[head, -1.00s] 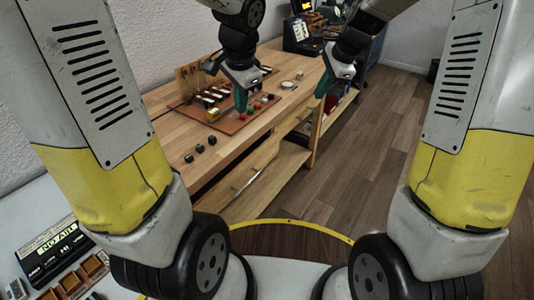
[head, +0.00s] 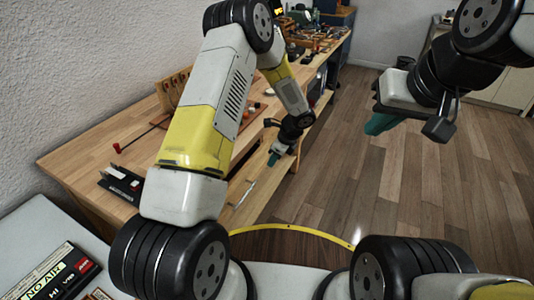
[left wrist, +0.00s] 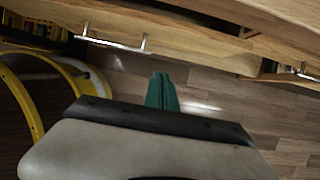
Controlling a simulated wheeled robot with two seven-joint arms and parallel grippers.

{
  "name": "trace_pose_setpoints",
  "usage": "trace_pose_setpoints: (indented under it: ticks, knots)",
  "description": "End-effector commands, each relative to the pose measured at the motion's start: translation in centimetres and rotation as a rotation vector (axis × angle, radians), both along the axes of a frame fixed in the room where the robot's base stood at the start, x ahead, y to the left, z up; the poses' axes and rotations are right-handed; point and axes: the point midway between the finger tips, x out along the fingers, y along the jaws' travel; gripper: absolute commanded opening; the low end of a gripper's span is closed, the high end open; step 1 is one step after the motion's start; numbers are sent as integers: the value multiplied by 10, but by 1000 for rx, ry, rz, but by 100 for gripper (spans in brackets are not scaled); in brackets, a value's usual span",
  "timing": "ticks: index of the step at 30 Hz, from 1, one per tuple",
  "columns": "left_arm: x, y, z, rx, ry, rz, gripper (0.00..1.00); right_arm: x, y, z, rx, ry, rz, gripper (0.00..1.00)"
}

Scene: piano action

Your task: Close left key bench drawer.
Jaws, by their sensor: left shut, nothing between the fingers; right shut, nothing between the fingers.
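The left drawer's metal handle (head: 242,193) shows below the bench top in the head view, partly behind my left arm. In the left wrist view the same handle (left wrist: 115,43) sits on the wooden drawer front (left wrist: 190,48), which seems to stand out from the bench; how far is unclear. My left gripper (head: 274,158) is shut and empty, in front of the bench beyond the handle. Its teal fingers (left wrist: 161,90) point toward the drawer front with a visible gap. My right gripper (head: 382,123) is shut and empty, over open floor at the right.
The wooden bench (head: 85,165) runs along the wall, with a small black box (head: 122,184) and a red-ended rod (head: 117,148) on it. A second handle (left wrist: 305,72) shows farther right in the left wrist view. The floor (head: 380,190) in front is clear.

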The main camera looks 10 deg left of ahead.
Motion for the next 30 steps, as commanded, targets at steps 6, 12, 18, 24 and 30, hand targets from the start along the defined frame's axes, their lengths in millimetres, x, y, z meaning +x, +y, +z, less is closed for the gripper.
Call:
trace_pose_setpoints:
  ticks: [6, 12, 18, 24, 30]
  knots:
    - [4, 15, -37, 1, 3, 5, 0, 1, 0, 0, 2, 1, -2, 0]
    - [9, 31, -77, 1, 4, 6, 0, 1, 0, 1, 3, 1, -3, 0]
    - [19, 56, -85, -1, -1, 9, 0, 1, 0, 1, 3, 1, -3, 0]
    - [24, 69, -85, -1, -1, 5, 0, 1, 0, 1, 3, 1, -4, 0]
    - [25, 71, -85, 0, -1, 5, 0, 1, 0, 1, 3, 1, -4, 0]
